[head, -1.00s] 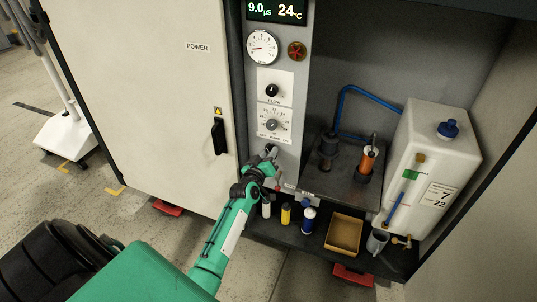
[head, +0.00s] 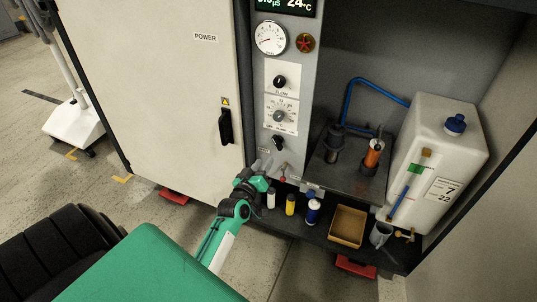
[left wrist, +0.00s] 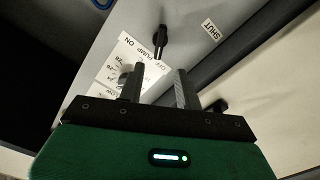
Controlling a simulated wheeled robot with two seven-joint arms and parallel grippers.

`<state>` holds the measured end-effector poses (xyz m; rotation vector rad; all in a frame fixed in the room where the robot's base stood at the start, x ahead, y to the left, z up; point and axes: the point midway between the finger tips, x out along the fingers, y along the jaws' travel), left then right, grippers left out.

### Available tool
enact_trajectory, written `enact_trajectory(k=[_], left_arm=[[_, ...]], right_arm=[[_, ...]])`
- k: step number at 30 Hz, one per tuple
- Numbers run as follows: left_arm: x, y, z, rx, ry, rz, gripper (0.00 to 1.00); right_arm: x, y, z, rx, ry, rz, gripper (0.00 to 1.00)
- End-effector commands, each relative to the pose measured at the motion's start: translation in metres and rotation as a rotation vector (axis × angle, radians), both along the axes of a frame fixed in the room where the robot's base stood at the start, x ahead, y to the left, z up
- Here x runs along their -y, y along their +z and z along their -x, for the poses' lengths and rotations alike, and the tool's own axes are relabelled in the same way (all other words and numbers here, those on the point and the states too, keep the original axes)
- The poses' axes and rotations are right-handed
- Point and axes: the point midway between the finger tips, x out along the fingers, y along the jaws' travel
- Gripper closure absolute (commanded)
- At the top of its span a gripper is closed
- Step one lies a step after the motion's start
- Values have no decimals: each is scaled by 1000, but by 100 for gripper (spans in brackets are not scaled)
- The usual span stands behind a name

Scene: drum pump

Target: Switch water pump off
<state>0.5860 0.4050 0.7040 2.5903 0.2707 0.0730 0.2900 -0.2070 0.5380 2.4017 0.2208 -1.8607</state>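The pump switch (head: 277,143) is a small black lever on the grey control panel (head: 262,110), below the round dials. In the left wrist view the black switch (left wrist: 160,38) stands beside a white label (left wrist: 142,54) reading OFF, PUMP and ON. I cannot tell for sure which word the lever points to. My left gripper (head: 265,165) is just below and left of the switch, apart from it. In the left wrist view its two fingers (left wrist: 158,88) are spread with nothing between them. My right gripper is in neither view.
The flow knob (head: 280,82) and a scaled dial (head: 280,116) sit above the switch. A small red-tipped lever (head: 284,166) is below it. Several bottles and a tan tray (head: 347,226) stand on the low shelf.

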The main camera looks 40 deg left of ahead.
Motion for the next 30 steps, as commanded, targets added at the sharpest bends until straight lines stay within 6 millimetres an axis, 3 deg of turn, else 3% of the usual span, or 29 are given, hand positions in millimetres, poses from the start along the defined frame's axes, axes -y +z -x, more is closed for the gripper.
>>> enact_trajectory(k=[3,9,27,30], left_arm=[[4,0,17,-1,-1,0,65],[7,0,31,0,0,0,65],[7,0,32,0,0,0,65],[14,-5,34,-29,-22,-8,65]], right_arm=[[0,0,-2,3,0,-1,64],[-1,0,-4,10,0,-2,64],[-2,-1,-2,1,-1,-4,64],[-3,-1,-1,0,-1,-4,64]])
